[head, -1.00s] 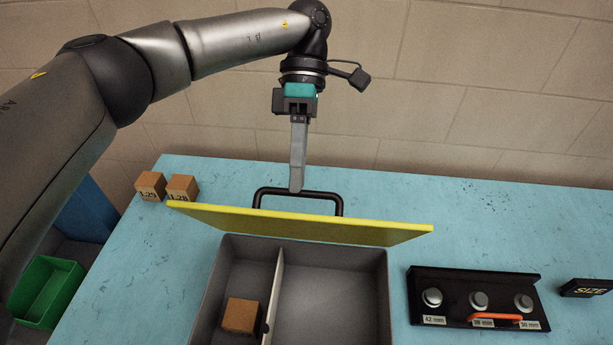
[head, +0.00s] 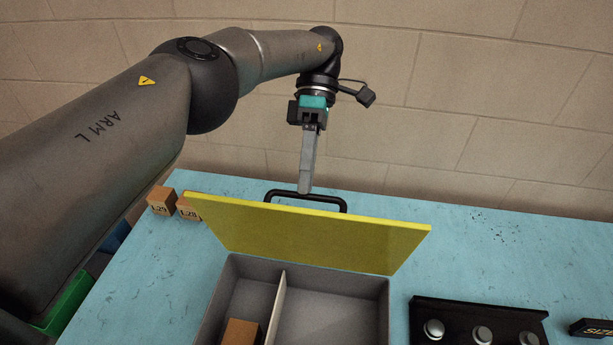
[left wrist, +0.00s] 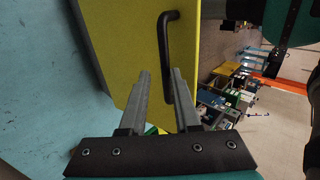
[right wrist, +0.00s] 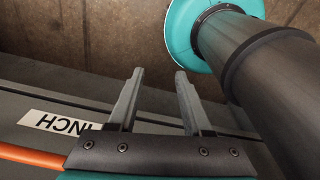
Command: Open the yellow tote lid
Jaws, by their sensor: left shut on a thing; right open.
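The yellow tote lid (head: 310,235) stands raised and tilted along the back of the grey tote (head: 333,290), its inner face toward the head camera. The tote's compartments are exposed. The lid's black handle (head: 325,199) shows above its far edge; it also shows in the left wrist view (left wrist: 168,45) beside the fingertips. My left gripper (head: 304,190) points down at the handle and is shut on it. The lid fills much of the left wrist view (left wrist: 125,50). My right gripper (right wrist: 160,75) is open and empty in the right wrist view; it is outside the head view.
A brown block (head: 241,332) lies in the tote's left compartment. Two labelled blocks (head: 161,200) stand left of the lid. A black rack (head: 478,322) with round metal pieces stands at right. The blue table (head: 500,245) is clear behind it.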

